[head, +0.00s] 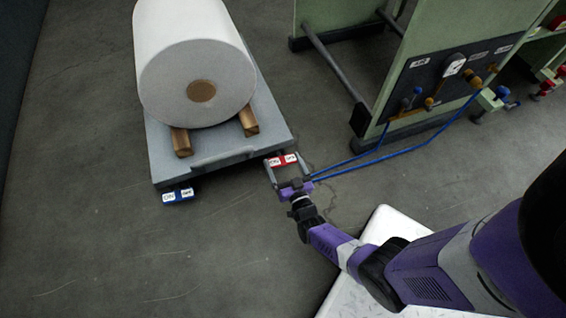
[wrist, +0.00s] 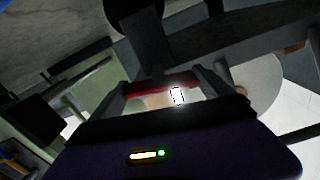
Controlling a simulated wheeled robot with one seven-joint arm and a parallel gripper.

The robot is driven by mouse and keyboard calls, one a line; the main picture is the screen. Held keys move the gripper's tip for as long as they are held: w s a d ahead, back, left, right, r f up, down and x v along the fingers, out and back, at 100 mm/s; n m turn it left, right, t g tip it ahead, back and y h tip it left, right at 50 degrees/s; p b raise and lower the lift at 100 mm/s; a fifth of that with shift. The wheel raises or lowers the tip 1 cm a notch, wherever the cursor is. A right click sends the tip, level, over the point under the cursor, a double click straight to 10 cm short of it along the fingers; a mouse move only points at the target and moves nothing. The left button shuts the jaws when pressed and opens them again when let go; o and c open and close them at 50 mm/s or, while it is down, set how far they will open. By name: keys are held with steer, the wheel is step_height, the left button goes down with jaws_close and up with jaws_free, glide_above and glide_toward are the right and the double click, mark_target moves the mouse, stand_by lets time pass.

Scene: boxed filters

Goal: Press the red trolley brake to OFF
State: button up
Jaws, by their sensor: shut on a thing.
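The red trolley brake (head: 282,160) is a small pedal with two white labels, at the near right corner of the grey trolley (head: 225,165). My gripper (head: 284,163) has one finger at each side of the red brake and is shut on it. In the wrist view, the red brake (wrist: 150,86) shows as a red strip with a bright white label, between the fingers of my gripper (wrist: 163,92). I cannot tell which way the pedal is tilted. A blue brake (head: 178,195) with similar labels sits at the trolley's near left corner.
A large white roll (head: 195,55) rests on wooden blocks (head: 181,142) on the trolley. A green frame with a gauge panel (head: 440,75) stands to the right. Blue hoses (head: 400,153) run from it towards my gripper. The floor at left is clear.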

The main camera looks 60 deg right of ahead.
steer(key=shift+m, duration=0.5)
steer(key=o, duration=1.1)
steer(key=shift+s, duration=0.15)
